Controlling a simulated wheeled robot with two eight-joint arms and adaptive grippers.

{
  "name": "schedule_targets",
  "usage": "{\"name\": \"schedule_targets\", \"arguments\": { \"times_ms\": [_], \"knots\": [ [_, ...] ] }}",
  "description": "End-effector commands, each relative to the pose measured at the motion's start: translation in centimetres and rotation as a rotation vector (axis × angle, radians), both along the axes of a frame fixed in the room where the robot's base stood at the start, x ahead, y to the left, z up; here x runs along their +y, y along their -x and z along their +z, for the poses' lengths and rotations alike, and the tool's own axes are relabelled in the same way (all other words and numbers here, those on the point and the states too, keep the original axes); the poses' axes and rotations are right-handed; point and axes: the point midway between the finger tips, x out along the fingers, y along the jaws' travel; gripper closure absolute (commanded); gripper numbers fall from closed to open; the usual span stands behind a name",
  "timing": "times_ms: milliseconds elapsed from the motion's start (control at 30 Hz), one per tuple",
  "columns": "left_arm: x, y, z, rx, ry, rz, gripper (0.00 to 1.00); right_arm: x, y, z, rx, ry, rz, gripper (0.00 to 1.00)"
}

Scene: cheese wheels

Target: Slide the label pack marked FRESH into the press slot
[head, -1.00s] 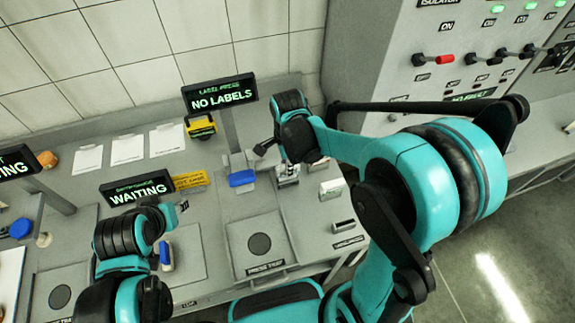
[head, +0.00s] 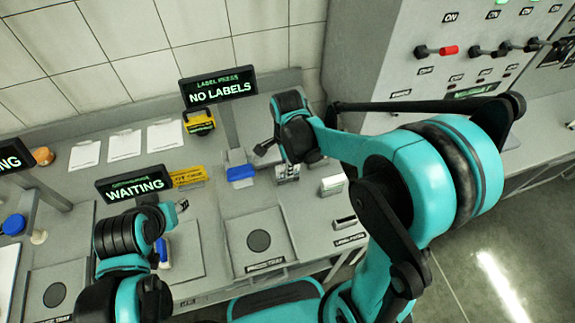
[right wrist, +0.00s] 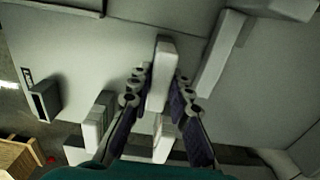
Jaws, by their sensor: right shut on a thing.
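My right gripper (right wrist: 158,100) is shut on a pale, narrow label pack (right wrist: 162,75), which stands between its two fingers in the right wrist view. In the head view the right gripper (head: 286,166) is low over the bench, right of the label press, and the arm partly hides it. I cannot read any FRESH mark on the held pack. The label press (head: 240,172) has a blue block under a post, and its sign (head: 218,90) reads NO LABELS. I cannot make out its slot. My left gripper (head: 181,206) is at the lower left, its jaws unclear.
Another pale pack (head: 332,185) stands right of the right gripper, near the label-pack holder (head: 345,222). The press tray (head: 259,240) lies in front of the press. A sign reading WAITING (head: 135,185) and a yellow device (head: 200,122) stand to the left.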

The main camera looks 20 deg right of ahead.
Motion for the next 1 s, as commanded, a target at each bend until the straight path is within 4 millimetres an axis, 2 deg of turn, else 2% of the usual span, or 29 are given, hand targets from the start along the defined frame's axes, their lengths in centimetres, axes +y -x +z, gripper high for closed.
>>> {"name": "schedule_targets", "arguments": {
  "times_ms": [67, 100, 167, 467, 567, 667, 1000],
  "knots": [
    [0.0, 0.0, -0.2, 0.0, 0.0, 0.0, 0.6, 0.0, 0.0, -0.3, 0.0, 0.0, 0.0, 1.0],
    [0.0, 0.0, -0.1, 0.0, 0.0, 0.0, 0.6, 0.0, 0.0, -0.2, 0.0, 0.0, 0.0, 0.71],
    [0.0, 0.0, -0.1, 0.0, 0.0, 0.0, 0.6, 0.0, 0.0, -0.1, 0.0, 0.0, 0.0, 0.58],
    [0.0, 0.0, -0.1, 0.0, 0.0, 0.0, 0.6, 0.0, 0.0, -0.1, 0.0, 0.0, 0.0, 0.58],
    [0.0, 0.0, -0.1, 0.0, 0.0, 0.0, 0.6, 0.0, 0.0, 0.6, 0.0, 0.0, 0.0, 0.58],
    [0.0, 0.0, -0.1, 0.0, 0.0, 0.0, 0.6, 0.0, 0.0, 2.1, 0.0, 0.0, 0.0, 0.58],
    [0.0, 0.0, -0.1, 0.0, 0.0, 0.0, 0.6, 0.0, 0.1, 9.3, 0.0, 0.0, 0.0, 0.58]
  ]
}}
